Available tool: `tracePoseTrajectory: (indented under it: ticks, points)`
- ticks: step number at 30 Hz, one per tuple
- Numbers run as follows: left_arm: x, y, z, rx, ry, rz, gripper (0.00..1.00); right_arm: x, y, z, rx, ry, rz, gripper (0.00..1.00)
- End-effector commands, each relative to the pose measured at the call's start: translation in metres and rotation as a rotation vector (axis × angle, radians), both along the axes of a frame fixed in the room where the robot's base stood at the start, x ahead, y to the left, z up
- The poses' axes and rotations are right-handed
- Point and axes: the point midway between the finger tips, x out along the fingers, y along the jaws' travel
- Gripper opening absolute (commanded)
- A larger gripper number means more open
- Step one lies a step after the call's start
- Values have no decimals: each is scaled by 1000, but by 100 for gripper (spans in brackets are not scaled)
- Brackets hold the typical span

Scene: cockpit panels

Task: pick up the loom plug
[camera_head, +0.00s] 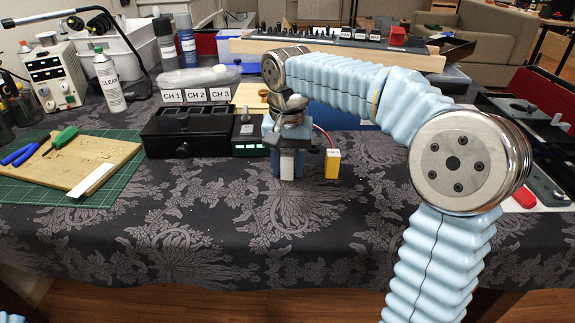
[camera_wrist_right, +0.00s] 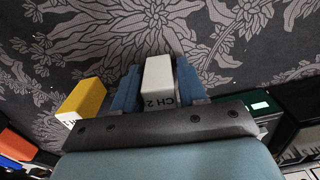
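A white block-shaped plug marked CH 2 (camera_wrist_right: 158,80) sits between the two blue fingers of my right gripper (camera_wrist_right: 158,85) in the right wrist view. The fingers lie close along both its sides, and the gripper looks shut on it. In the head view my right gripper (camera_head: 289,160) points down at the table, with the white plug (camera_head: 287,168) showing at its fingertips. I cannot tell whether the plug touches the cloth. A yellow plug (camera_head: 333,163) with a red wire stands just to the right; it also shows in the wrist view (camera_wrist_right: 82,101). My left gripper is out of view.
A black box (camera_head: 187,135) and a unit with green lit displays (camera_head: 250,140) stand just left of the gripper, under CH 1 to CH 3 labels (camera_head: 197,95). A green mat (camera_head: 110,190) with a wooden board lies at far left. The front cloth is clear.

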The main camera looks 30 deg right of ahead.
Motion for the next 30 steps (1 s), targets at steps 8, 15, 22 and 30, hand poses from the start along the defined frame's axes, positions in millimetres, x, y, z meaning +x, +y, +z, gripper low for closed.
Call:
tracePoseTrajectory:
  ticks: [8, 15, 22, 30]
  points:
    - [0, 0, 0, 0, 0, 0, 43, 0, 0, 0, 0, 0, 0, 4]
    - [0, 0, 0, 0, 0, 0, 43, 0, 0, 2, -1, -1, 0, 4]
    - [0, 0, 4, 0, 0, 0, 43, 1, 0, 30, 1, -4, -1, 4]
    - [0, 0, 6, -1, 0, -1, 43, -51, 15, 96, 0, -5, 2, 4]
